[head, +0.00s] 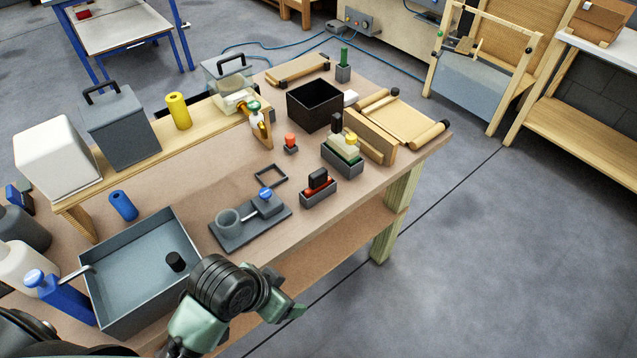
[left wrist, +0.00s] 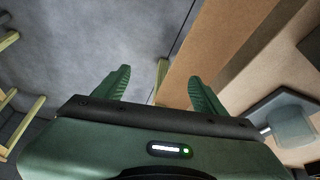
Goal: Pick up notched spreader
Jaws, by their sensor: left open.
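My left gripper (head: 290,309) is out past the front edge of the workbench in the head view. In the left wrist view its two green fingers (left wrist: 158,80) are apart, with nothing between them. A black-handled tool with a red base (head: 318,184) stands in a small grey holder near the front edge. Another black-handled piece with cream and green parts (head: 342,150) stands in a grey holder behind it. I cannot tell for sure which is the notched spreader; no notches show at this size. My right gripper is not in view.
A grey base with a round cup (head: 228,222) and a blue-topped piece lies left of the red tool. A large blue-grey tray (head: 135,228) is at the left. A black bin (head: 314,105) stands farther back. The bench's front right strip (head: 345,200) is clear.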

